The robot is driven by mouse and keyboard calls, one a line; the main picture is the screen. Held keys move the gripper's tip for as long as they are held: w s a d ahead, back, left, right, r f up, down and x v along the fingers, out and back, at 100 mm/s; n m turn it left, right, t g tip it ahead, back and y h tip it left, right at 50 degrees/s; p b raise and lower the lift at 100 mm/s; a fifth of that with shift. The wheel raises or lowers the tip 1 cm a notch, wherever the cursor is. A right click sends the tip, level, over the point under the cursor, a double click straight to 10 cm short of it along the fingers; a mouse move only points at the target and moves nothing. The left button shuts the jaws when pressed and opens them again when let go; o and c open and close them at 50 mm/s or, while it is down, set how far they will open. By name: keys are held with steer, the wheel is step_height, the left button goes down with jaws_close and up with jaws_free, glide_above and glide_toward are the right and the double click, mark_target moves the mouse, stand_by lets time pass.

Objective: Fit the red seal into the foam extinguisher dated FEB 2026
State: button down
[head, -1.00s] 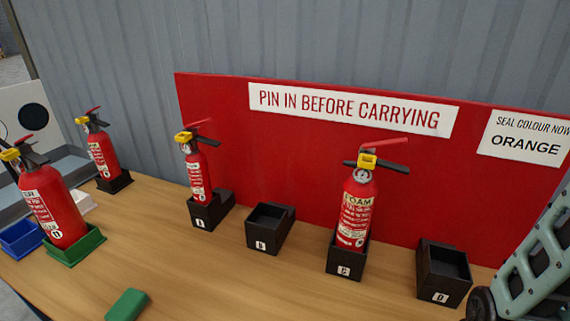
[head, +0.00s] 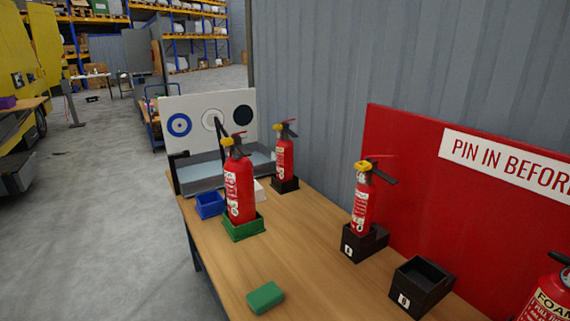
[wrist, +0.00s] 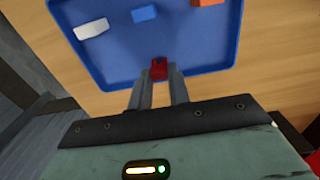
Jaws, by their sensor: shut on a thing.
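In the wrist view, my gripper (wrist: 160,74) is shut on the small red seal (wrist: 159,66), over the near edge of a blue tray (wrist: 112,60). A white seal (wrist: 91,29), a blue seal (wrist: 146,14) and an orange seal (wrist: 208,3) lie in the tray. In the head view, a foam extinguisher (head: 547,300) is cut off at the right edge. Other red extinguishers stand in a green tray (head: 239,195), in a black holder behind (head: 284,160) and in a black box (head: 363,205). I cannot read any dates. My gripper is outside the head view.
An empty black box (head: 420,285) stands on the wooden table (head: 300,255), with a green block (head: 265,297) near the front edge. A blue bin (head: 209,205) and a target board (head: 205,120) are at the far end. A red panel (head: 410,170) backs the table.

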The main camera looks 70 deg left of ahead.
steer(key=shift+r+p, duration=1.5)
steer(key=shift+r, duration=0.05)
